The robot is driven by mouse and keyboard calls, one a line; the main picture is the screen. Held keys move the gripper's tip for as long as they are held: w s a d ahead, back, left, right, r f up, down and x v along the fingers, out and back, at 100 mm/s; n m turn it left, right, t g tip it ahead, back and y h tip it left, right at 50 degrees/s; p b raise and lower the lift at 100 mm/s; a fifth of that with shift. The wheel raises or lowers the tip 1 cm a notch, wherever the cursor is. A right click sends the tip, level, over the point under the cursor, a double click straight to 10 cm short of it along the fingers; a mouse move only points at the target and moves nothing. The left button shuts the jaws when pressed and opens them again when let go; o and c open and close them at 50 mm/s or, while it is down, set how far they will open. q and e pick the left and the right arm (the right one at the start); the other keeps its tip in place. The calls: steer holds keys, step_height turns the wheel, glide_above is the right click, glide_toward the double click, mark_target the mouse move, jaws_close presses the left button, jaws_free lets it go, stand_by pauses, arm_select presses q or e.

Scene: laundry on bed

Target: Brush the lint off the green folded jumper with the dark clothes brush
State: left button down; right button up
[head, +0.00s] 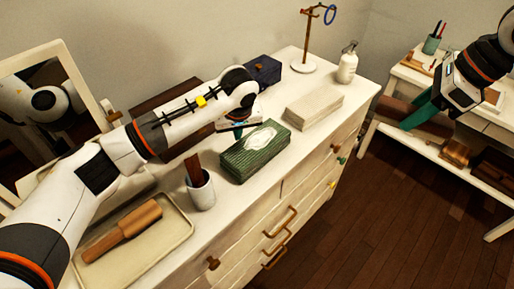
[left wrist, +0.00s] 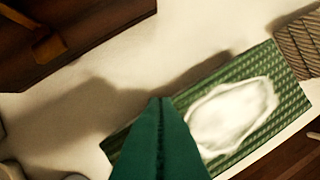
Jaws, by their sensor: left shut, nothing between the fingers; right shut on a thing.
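The green folded jumper (head: 240,163) lies on the dresser top with a white patch on its upper face. The jumper (left wrist: 272,72) and its white patch also show in the left wrist view. My left gripper (head: 238,130) is shut and empty just above the jumper's far left edge; its green fingertips (left wrist: 160,100) overlap the near part of the jumper in the wrist view. My right gripper (head: 407,124), far right, is shut on a dark brown long thing (head: 435,126), partly hidden by the fingers; I cannot tell whether it is the clothes brush.
A tray (head: 165,250) with a tan wooden tool (head: 122,232) and a white cup (head: 203,191) holding a dark brown item are at left. A pale folded block (head: 315,104), pump bottle (head: 347,62) and stand (head: 304,67) are farther back. A white side table stands right.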

arm_select(q)
steer(key=shift+f+b, duration=0.5)
arm_select(e)
steer(key=shift+f, duration=0.45)
